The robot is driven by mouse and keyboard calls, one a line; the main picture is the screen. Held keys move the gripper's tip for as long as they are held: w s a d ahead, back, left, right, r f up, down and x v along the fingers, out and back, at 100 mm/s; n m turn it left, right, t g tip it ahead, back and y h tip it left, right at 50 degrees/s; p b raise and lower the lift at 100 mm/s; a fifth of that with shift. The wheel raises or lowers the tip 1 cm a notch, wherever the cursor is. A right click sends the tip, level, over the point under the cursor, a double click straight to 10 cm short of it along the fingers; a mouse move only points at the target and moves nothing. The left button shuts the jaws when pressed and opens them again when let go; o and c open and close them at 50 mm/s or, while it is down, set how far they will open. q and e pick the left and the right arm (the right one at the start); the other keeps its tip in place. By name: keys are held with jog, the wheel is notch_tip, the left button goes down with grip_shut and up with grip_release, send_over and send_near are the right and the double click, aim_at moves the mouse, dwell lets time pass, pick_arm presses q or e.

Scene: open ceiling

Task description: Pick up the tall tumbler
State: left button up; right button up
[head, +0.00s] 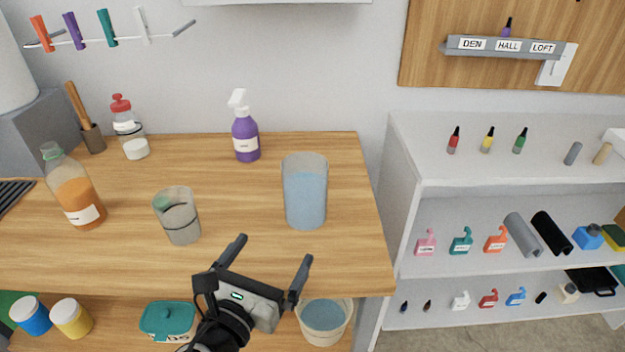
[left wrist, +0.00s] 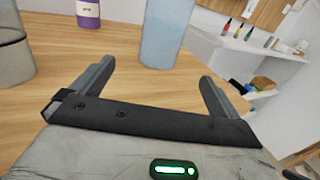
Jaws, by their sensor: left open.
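The tall tumbler (head: 306,192) is a clear, upright glass with bluish contents, standing on the right part of the wooden counter. It also shows in the left wrist view (left wrist: 166,34), beyond the gripper and between the lines of its fingers. My left gripper (head: 271,248) is open and empty, in front of the tumbler and apart from it. Its two fingers also show in the left wrist view (left wrist: 155,80). A shorter greyish glass (head: 178,217) stands on the counter to the left of the tumbler. My right gripper is not in view.
A purple spray bottle (head: 245,137) stands behind the tumbler, and an orange bottle (head: 76,192) is at the left. The counter (head: 240,275) is clear around the tumbler. A white shelf unit (head: 400,195) with small items stands to the right. A bucket (head: 325,318) is below the counter edge.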

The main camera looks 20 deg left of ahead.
aim_at(296, 212)
pick_arm(q)
jog(key=w, duration=0.3)
jog(key=shift+d+r+p, duration=0.2)
jog(key=shift+r+p, duration=0.2)
jog(key=w, duration=0.6)
jog(key=shift+d+f+p, duration=0.2)
jog(key=shift+d+p, duration=0.15)
jog(key=shift+p, duration=0.05)
jog(key=shift+w+d+f, duration=0.1)
jog(key=shift+w+d, duration=0.1)
jog(key=shift+w, duration=1.4)
jog(key=shift+w+d, duration=0.2)
jog(key=shift+w, duration=1.35)
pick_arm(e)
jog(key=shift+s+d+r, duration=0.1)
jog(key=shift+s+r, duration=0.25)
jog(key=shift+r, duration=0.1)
pick_arm(q)
jog(key=c, duration=1.4)
jog(key=shift+c, duration=0.2)
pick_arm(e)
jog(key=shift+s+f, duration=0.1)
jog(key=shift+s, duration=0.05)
